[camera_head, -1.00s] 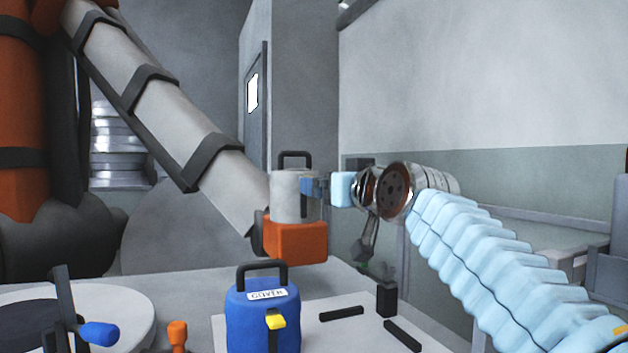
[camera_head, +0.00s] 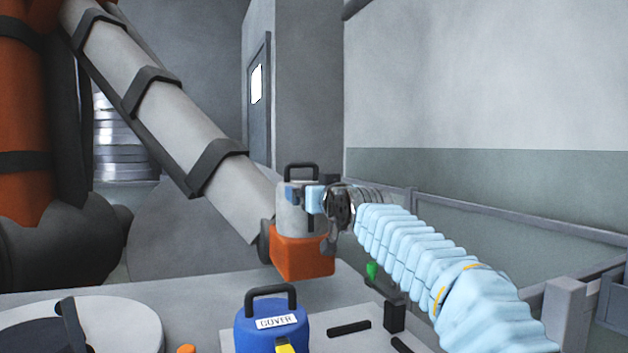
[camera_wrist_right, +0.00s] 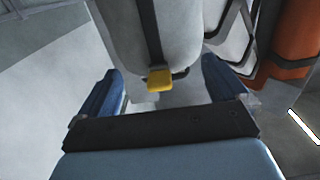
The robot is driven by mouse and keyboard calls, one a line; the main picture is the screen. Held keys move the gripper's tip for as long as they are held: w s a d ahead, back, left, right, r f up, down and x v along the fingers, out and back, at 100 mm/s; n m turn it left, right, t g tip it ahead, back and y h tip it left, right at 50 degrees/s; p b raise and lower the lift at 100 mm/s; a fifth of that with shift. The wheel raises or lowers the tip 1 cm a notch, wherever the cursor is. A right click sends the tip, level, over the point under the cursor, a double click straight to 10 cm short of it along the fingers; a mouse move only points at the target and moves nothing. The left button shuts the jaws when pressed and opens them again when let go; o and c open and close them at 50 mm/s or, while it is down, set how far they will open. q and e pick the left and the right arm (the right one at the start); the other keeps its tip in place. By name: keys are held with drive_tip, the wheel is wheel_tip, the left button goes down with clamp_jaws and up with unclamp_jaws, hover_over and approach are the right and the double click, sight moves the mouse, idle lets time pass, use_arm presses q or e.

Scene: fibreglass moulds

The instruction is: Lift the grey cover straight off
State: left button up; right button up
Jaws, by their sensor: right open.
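The grey cover (camera_head: 291,222), a pale rounded body with a black handle on top, sits on an orange block (camera_head: 304,257) at the end of a big grey-and-orange arm. My right gripper (camera_head: 303,197) reaches in from the right at the cover's upper front and partly hides it. In the right wrist view, the gripper's blue fingers (camera_wrist_right: 162,88) are apart. The cover (camera_wrist_right: 184,35), with a dark strap and a yellow tab (camera_wrist_right: 159,80), shows just beyond them and between them. Whether the fingers touch it cannot be told. My left gripper is not in view.
A blue container (camera_head: 262,331) with a black handle and a "COVER" label stands in the foreground. A round pale disc (camera_head: 130,325) lies at the lower left. Black strips and a small post (camera_head: 395,316) are on the pale plate to the right. A grey wall stands behind.

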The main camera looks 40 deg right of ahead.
drive_tip(key=shift+w+d, duration=0.1)
drive_tip(key=shift+w, duration=0.1)
drive_tip(key=c, duration=1.5)
drive_tip(key=shift+r, duration=0.55)
drive_tip(key=shift+c, duration=0.6)
drive_tip(key=shift+r, duration=0.3)
clamp_jaws()
drive_tip(key=shift+a+r, duration=0.2)
drive_tip(key=shift+r, duration=2.15)
drive_tip(key=shift+d+r, duration=0.15)
drive_tip(key=shift+r, duration=2.65)
